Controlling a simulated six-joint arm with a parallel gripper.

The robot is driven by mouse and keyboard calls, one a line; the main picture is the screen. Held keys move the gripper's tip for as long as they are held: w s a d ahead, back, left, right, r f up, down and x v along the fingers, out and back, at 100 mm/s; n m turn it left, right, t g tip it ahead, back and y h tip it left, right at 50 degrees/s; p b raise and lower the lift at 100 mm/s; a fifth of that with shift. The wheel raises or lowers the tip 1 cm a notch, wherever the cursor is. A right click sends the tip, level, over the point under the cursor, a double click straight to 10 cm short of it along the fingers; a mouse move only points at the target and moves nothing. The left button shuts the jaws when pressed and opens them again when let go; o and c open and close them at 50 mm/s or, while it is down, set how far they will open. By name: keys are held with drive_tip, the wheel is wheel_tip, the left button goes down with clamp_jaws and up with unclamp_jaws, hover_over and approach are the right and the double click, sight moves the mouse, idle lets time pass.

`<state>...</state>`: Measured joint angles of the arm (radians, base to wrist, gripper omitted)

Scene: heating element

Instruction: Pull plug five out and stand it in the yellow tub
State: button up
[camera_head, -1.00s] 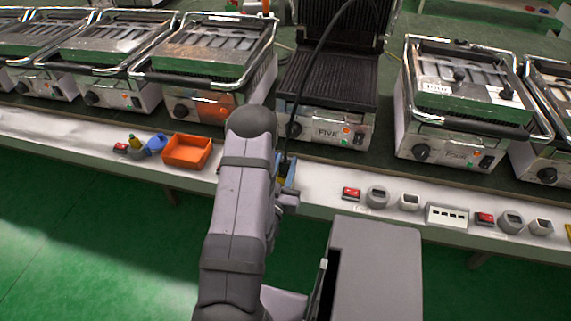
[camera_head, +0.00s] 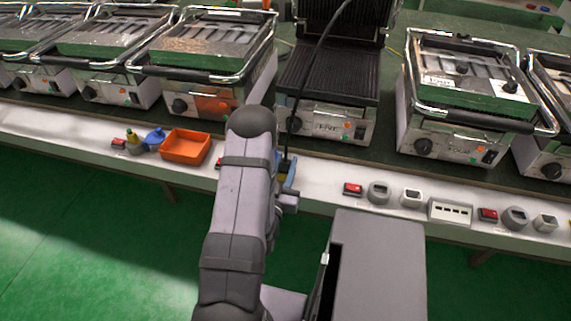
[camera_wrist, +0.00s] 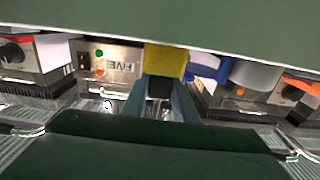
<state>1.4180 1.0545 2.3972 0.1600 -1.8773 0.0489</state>
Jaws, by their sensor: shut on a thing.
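My gripper (camera_wrist: 162,100) is shut on a black plug (camera_wrist: 160,85). The wrist view is upside down. The yellow tub (camera_wrist: 167,60) is right at the end of the plug, whose tip is hidden at the tub's mouth; I cannot tell whether it rests on the bottom. A black cable (camera_head: 300,95) runs from above down to my gripper (camera_head: 287,180). A grey socket (camera_wrist: 252,75) with a blue part (camera_wrist: 208,68) beside it stands next to the tub, with no plug visible in it.
The open grill labelled FIVE (camera_head: 330,128) stands behind my gripper. An orange tray (camera_head: 186,147) is left on the narrow white ledge. A red switch (camera_head: 353,189), a round grey socket (camera_head: 379,192) and a square grey tub (camera_head: 411,197) are to the right.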

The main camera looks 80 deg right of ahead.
sight(285, 161)
drive_tip(key=shift+f, duration=0.25)
drive_tip(key=o, duration=1.1)
drive_tip(key=shift+r+p, duration=0.95)
drive_tip(key=shift+r, duration=4.1)
drive_tip(key=shift+w, duration=0.1)
